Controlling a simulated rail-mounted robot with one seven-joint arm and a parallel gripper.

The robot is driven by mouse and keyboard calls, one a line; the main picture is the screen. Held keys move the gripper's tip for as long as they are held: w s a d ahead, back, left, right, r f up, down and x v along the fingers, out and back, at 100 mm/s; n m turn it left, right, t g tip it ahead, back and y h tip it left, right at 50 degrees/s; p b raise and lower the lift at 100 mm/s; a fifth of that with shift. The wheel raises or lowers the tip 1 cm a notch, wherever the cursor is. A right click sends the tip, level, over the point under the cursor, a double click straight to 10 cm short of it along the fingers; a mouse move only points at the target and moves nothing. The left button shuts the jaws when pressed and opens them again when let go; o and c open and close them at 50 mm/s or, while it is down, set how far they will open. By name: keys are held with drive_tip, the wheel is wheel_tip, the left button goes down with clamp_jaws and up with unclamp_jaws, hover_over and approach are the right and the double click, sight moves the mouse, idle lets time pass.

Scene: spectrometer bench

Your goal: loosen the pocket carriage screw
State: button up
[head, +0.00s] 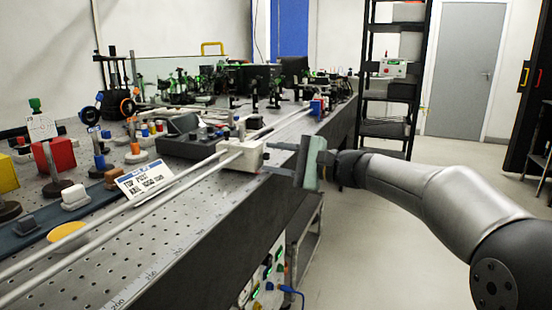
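A small white carriage (243,156) sits on the pair of pale rails running along the bench.
A white sign card (145,180) leans by the rails at left. A blue block (318,107) sits farther along the rails. Optics mounts, a red block (58,154) and a dark box (190,147) crowd the bench behind. The floor at right is clear.

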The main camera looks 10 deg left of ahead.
drive_tip(key=p+v, duration=0.3)
drive_tip(key=v, duration=1.4)
drive_tip(key=shift+d, duration=0.2)
drive_tip(key=s+a+n+g+h+p, duration=0.25)
drive_tip(key=s+h+p, duration=0.45)
drive_tip(key=s+p, duration=0.6)
drive_tip(key=s+d+r+n+h+p, duration=0.2)
drive_tip(key=s+d+n+h+p, duration=0.3)
drive_tip(key=s+d+h+p, duration=0.5)
drive_tip(key=s+d+g+p, duration=0.1)
drive_tip(key=s+d+p, duration=0.1)
drive_tip(key=s+p, duration=0.3)
drive_tip(key=shift+s+r+p, duration=0.4)
drive_tip(key=shift+p, duration=0.75)
